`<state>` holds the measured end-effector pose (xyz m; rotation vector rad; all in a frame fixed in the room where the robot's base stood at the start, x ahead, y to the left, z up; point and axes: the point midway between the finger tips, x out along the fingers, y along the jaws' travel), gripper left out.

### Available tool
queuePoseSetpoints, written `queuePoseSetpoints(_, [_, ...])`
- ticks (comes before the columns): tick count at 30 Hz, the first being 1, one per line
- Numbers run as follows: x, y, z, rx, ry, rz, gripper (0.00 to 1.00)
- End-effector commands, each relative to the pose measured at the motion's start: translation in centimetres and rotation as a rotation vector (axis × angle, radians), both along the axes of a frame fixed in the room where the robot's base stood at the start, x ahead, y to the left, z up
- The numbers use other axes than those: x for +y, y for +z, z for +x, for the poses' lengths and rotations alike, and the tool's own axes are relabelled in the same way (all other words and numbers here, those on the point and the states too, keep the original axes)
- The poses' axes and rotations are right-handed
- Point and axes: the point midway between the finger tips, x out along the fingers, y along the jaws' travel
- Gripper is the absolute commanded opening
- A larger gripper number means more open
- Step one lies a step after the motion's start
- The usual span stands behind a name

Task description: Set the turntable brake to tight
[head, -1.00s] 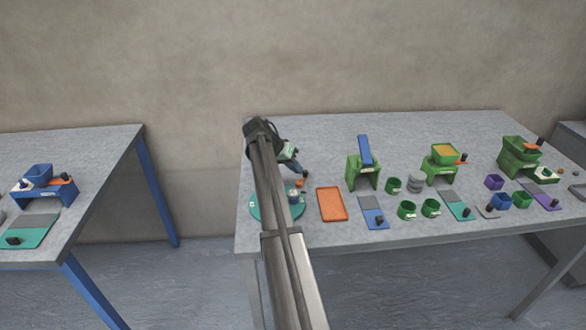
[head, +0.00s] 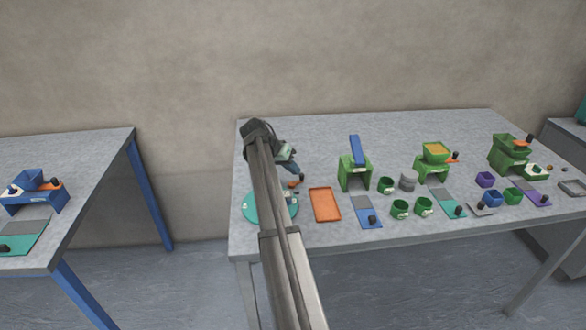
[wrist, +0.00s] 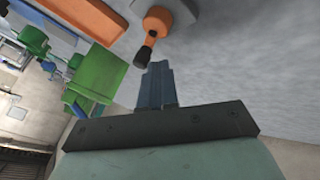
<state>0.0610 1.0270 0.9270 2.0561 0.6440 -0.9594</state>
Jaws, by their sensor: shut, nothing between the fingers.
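The teal turntable (head: 256,209) is at the left front of the right-hand table, partly hidden behind my arm. An orange brake lever (head: 294,184) with a dark knob sits just behind and to the right of it. In the wrist view the lever (wrist: 157,20) is an orange arm on a grey base, with its black knob (wrist: 143,55) pointing toward my fingers. My gripper (wrist: 155,66) is shut and empty, its blue fingertips close beside the knob; contact cannot be told. In the head view my gripper (head: 294,170) is just above the lever. The brake setting cannot be read.
An orange tray (head: 325,204) lies right of the turntable. A green stand with a blue chute (head: 355,170) and a blue-grey slider plate (head: 367,216) are further right. Green cups (head: 400,209) and other stands fill the right side. The table's back left is bare.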

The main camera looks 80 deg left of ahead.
Motion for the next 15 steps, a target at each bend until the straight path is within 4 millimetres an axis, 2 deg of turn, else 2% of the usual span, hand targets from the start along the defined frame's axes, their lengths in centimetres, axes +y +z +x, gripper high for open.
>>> queuePoseSetpoints(15, [-1.19, 0.01, -0.71, 0.0, 0.0, 0.0, 0.0])
